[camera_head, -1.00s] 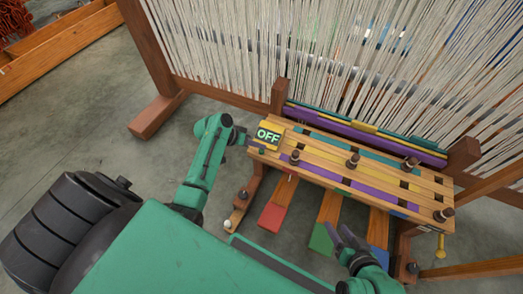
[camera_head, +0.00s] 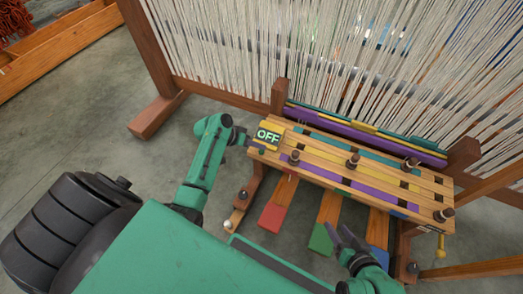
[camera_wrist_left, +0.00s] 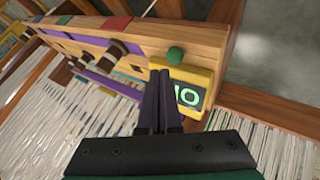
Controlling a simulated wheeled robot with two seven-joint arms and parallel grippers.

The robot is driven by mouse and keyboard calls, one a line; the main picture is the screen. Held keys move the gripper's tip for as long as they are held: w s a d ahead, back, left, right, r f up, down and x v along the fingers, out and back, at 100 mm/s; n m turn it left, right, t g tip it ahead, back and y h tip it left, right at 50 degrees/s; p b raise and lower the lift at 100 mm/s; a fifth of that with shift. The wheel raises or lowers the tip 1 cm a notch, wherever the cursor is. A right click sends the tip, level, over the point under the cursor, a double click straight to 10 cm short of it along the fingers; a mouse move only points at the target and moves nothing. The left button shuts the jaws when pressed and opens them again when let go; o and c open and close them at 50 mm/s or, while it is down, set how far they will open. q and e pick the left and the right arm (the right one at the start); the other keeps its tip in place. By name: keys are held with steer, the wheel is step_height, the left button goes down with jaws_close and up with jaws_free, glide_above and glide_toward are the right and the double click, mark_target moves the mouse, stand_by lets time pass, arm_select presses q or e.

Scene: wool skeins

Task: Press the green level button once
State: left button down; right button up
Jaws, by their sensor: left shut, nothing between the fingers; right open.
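A round green button (camera_wrist_left: 175,55) sits on the edge of a yellow box (camera_wrist_left: 186,74) in the left wrist view. The box's dark display (camera_wrist_left: 188,95) shows lit green characters, partly covered by my fingers. In the head view the yellow box (camera_head: 268,136) reads "OFF" at the left end of the loom's wooden beam. My left gripper (camera_wrist_left: 160,72) is shut and empty, its tips just short of the green button; contact is not clear. It also shows beside the box in the head view (camera_head: 247,141). My right gripper (camera_head: 346,236) is open and empty, low over the pedals.
The wooden beam (camera_head: 330,148) carries several dark pegs and coloured strips. Red (camera_head: 272,217), green (camera_head: 321,239) and blue (camera_head: 378,228) pedals lie below it. Pale warp threads (camera_head: 250,50) rise behind.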

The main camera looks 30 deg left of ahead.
arm_select(q)
steer(key=shift+f, duration=0.15)
stand_by(0.5)
steer(key=shift+f, duration=0.25)
steer(key=shift+f+b, duration=0.3)
steer(key=shift+f, duration=0.2)
stand_by(0.8)
steer(key=shift+r, duration=0.1)
steer(key=shift+r+p, duration=0.8)
steer(key=shift+p, duration=0.25)
